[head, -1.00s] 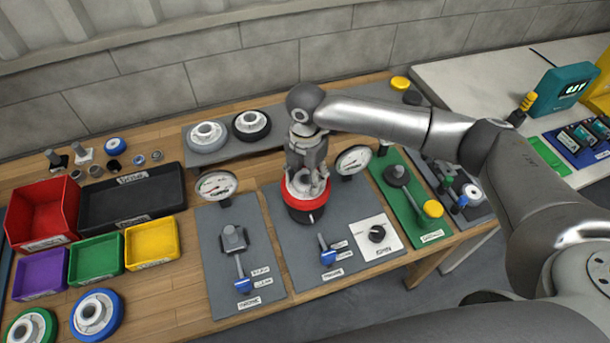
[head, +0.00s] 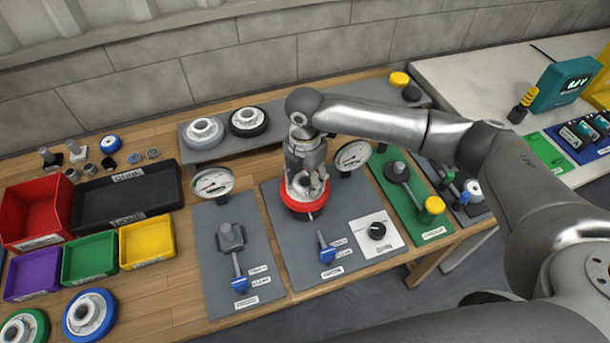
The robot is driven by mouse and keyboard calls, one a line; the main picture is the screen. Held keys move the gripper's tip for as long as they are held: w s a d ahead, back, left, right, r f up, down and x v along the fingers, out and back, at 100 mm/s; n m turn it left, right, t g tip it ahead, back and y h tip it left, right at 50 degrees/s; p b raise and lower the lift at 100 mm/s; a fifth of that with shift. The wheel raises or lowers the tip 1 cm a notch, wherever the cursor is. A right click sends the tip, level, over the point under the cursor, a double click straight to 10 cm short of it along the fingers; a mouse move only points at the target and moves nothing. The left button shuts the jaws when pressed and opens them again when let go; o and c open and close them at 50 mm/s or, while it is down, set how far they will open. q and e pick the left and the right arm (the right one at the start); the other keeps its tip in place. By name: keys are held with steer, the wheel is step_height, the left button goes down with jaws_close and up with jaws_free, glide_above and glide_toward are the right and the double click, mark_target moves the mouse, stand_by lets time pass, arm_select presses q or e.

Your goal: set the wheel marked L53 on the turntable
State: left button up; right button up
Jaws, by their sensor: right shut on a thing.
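My right gripper (head: 308,184) is shut on the hub of a red-rimmed wheel (head: 291,204), with its fingers pointing down. The wheel lies flat at the turntable's place on the middle grey panel (head: 283,240). The wheel covers nearly all of the turntable, so I cannot tell whether it rests fully on it. No mark L53 can be read on it. My left gripper is not in view.
A blue-rimmed wheel (head: 91,315) and a green-rimmed wheel (head: 25,328) lie at the front left. A grey wheel (head: 203,131) and a black wheel (head: 248,121) sit on the rear shelf. Gauges (head: 212,183) (head: 352,156) stand beside the gripper. Coloured bins (head: 147,242) fill the left.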

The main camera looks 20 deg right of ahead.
steer(key=shift+f, duration=0.25)
stand_by(0.5)
steer(key=shift+f, duration=0.65)
stand_by(0.4)
steer(key=shift+f, duration=0.2)
stand_by(0.3)
steer(key=shift+f+b, duration=0.45)
steer(key=shift+f, duration=0.8)
steer(key=o, duration=1.4)
step_height(320, 180, up, 12)
steer(key=shift+s+f, duration=0.1)
